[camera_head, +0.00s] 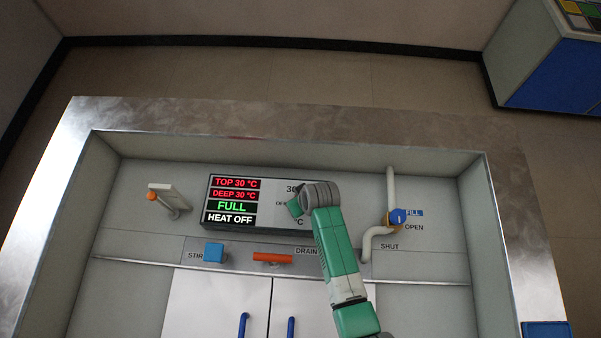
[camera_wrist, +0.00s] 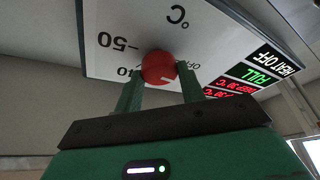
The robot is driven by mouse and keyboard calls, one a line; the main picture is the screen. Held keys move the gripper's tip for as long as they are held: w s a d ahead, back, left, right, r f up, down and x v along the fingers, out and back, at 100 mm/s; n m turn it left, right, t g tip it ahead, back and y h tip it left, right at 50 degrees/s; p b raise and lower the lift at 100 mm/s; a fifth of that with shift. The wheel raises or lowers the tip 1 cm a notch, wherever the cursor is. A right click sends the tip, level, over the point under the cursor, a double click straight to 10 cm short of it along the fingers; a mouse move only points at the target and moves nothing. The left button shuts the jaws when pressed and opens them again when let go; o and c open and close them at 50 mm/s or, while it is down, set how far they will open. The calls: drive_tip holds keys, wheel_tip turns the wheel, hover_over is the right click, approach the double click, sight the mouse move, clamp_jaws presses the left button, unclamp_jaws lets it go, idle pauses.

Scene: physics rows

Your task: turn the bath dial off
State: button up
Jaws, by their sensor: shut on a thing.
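The bath dial (camera_wrist: 159,66) is a round red knob with a white mark, on a pale panel printed with 30, 40, 50, OFF and °C. In the wrist view my gripper (camera_wrist: 160,88) has its two green fingers on either side of the dial, shut on it. In the head view my arm and gripper (camera_head: 300,206) cover the dial, so it is hidden there. The display (camera_head: 232,201) beside it reads TOP 30 °C, DEEP 30 °C, FULL and HEAT OFF. The white mark's exact heading is hard to read.
A blue STIR knob (camera_head: 214,252) and an orange DRAIN handle (camera_head: 272,258) sit below the panel. A pale lever with an orange tip (camera_head: 152,196) is at the left. Metal rims surround the recess.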

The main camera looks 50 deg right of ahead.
drive_tip(key=shift+n+y, duration=0.3)
drive_tip(key=shift+n, duration=0.3)
drive_tip(key=o, duration=1)
drive_tip(key=p+v, duration=0.1)
drive_tip(key=v, duration=0.6)
drive_tip(key=shift+s+r, duration=0.2)
drive_tip(key=shift+r, duration=0.15)
